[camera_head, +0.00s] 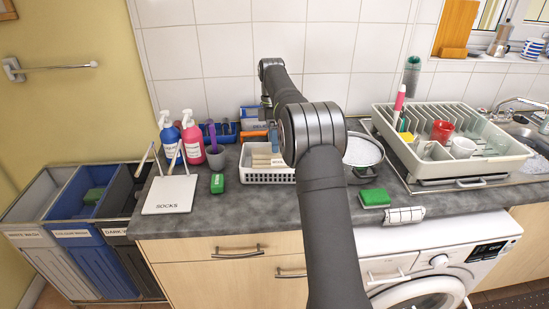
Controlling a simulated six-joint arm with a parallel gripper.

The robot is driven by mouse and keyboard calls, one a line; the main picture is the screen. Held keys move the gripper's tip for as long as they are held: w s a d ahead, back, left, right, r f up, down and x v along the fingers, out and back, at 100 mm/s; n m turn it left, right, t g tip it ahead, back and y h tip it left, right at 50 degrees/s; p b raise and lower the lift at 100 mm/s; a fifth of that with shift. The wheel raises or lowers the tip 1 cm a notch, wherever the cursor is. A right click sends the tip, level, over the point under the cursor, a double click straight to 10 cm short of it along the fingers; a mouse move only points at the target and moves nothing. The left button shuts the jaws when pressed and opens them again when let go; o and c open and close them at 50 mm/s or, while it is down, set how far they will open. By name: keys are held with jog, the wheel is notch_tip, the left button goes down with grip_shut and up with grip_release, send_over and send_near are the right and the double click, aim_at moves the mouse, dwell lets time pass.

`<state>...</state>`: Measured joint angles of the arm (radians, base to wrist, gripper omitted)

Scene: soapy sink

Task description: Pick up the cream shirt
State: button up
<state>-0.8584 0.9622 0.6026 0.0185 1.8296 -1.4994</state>
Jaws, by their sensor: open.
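A folded cream cloth, which looks like the cream shirt (261,153), lies in a white slotted basket (268,178) on the grey counter. Other folded cloths, orange and blue, show at the back of the basket. My gripper (270,124) is open, at the back of the basket, pointing down. It is small and partly hidden behind my arm, so its exact height above the cloths cannot be told. My arm also hides the right end of the basket.
Laundry bins (85,235) stand far left.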

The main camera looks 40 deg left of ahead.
aim_at(275, 157)
jog(key=shift+x, duration=2.7)
jog(key=c, duration=0.9)
jog(key=shift+r, duration=0.1)
